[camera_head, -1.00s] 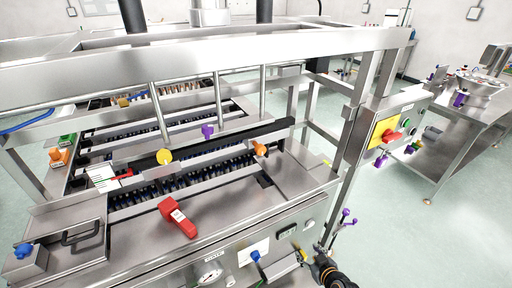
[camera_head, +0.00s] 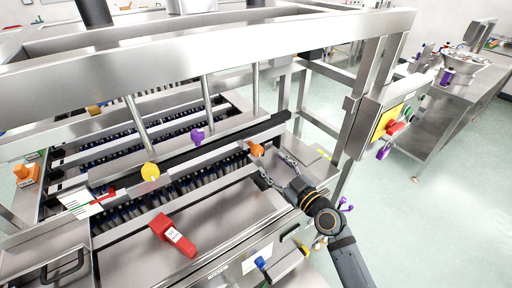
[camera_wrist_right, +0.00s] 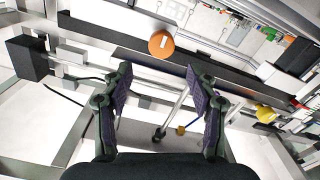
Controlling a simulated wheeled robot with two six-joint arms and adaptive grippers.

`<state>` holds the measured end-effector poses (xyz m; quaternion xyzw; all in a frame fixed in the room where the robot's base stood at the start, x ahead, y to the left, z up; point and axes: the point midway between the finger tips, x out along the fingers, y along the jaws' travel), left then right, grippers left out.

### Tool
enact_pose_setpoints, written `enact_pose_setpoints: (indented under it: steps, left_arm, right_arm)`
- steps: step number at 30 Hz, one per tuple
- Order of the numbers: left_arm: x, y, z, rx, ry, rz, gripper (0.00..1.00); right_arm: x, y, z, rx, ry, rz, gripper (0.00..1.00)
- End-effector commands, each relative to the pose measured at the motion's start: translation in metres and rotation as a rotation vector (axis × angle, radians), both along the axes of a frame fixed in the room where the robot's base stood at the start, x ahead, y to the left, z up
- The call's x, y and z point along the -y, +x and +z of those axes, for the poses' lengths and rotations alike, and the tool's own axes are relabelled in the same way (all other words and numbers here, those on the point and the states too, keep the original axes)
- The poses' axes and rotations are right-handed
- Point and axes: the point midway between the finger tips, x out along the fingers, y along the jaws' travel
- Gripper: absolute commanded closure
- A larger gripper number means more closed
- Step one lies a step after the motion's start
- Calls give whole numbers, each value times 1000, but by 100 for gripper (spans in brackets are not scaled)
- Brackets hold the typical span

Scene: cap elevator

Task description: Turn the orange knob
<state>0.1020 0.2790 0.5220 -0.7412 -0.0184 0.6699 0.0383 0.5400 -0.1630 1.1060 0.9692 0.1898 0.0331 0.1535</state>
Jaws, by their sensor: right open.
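An orange knob (camera_head: 256,149) sits at the right end of the metal rail across the machine in the head view. In the right wrist view the orange knob (camera_wrist_right: 161,43) shows as a round face with a pale mark, beyond the fingertips and roughly centred between them. My right gripper (camera_head: 277,168) is open and empty, just right of the knob in the head view, with its fingers pointing toward it. Its two spread fingers (camera_wrist_right: 158,80) show in the wrist view with a gap between them and the knob. My left gripper is not in view.
A yellow knob (camera_head: 150,172) and a purple knob (camera_head: 197,138) are on the machine left of the orange knob. A red lever (camera_head: 172,236) lies on the front cover. Another orange knob (camera_head: 24,173) is at the far left. The steel frame beam (camera_head: 200,48) spans above.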

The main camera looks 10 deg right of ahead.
Motion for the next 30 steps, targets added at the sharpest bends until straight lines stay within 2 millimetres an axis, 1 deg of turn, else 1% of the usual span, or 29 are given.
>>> enact_pose_setpoints:
  steps: [1,3,5,8,12,14,16,19,23,24,26,30]
  left_arm:
    - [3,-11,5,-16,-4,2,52]
    - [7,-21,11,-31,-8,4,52]
    - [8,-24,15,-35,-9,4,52]
    - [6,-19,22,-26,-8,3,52]
    - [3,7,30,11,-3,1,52]
    - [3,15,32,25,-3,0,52]
    - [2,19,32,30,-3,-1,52]
    - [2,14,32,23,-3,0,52]
    - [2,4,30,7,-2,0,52]
    - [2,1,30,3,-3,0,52]
    - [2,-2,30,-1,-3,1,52]
    - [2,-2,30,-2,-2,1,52]
  right_arm:
    - [-4,10,6,1,8,-1,42]
    - [-10,24,7,1,7,-1,42]
    - [-16,37,7,1,8,0,42]
    - [-23,55,6,0,7,1,42]
    - [-31,74,4,-1,5,1,42]
    - [-33,79,3,-1,3,1,42]
    - [-34,82,2,0,2,1,42]
    - [-35,83,1,-2,1,1,42]
    - [-35,83,1,-1,2,1,42]
    - [-35,83,1,-1,2,1,43]
    - [-35,83,1,-1,2,1,51]
    - [-34,82,1,-1,2,1,70]
